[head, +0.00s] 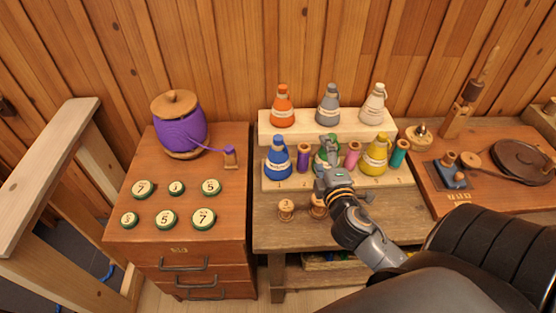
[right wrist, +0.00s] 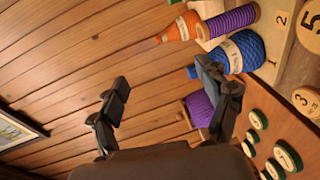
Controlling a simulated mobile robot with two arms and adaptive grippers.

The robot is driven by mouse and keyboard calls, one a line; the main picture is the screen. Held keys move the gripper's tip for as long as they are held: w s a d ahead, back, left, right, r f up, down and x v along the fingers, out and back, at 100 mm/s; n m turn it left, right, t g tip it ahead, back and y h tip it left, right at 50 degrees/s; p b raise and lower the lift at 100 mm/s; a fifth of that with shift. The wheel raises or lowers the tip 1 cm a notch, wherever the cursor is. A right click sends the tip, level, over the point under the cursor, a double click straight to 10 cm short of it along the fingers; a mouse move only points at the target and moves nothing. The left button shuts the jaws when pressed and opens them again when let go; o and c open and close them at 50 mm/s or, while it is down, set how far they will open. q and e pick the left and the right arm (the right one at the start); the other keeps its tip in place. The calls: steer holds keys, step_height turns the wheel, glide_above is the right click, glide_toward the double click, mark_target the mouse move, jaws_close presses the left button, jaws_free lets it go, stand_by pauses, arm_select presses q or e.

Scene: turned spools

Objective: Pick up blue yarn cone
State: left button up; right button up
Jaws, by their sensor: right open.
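The blue yarn cone (head: 277,158) stands upright at the left end of the lower step of a pale wooden rack, with a white label. In the right wrist view the blue cone (right wrist: 249,48) lies at the upper right, just beyond one finger and partly behind it. My right gripper (head: 328,150) is to the right of the blue cone, in front of the green cone (head: 319,163), which it partly hides. In the right wrist view my right gripper (right wrist: 164,82) is open, with nothing between its fingers. My left gripper is not in view.
A purple spool (head: 303,157) stands close beside the blue cone. Orange (head: 281,108), grey (head: 328,106) and white (head: 374,106) cones stand on the upper step. Left is a cabinet with a large purple yarn spool (head: 181,130) and several numbered discs.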

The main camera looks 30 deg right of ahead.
steer(key=w+r+n+t+y, duration=0.4)
steer(key=n+y, duration=0.1)
steer(key=n, duration=0.6)
steer(key=n+g+y, duration=0.5)
steer(key=n, duration=1.1)
glide_toward(284, 147)
steer(key=shift+m, duration=0.3)
steer(key=p+x, duration=0.1)
steer(key=x, duration=0.7)
steer(key=shift+y, duration=0.3)
steer(key=x, duration=0.4)
steer(key=shift+w+a+f+p, duration=0.1)
steer(key=shift+w+f+p, duration=0.15)
steer(key=shift+w+p, duration=0.1)
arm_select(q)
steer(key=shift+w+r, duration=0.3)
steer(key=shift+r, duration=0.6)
arm_select(e)
steer(key=shift+s, duration=0.1)
steer(key=shift+s+r, duration=0.1)
steer(key=c, duration=0.4)
jaws_close()
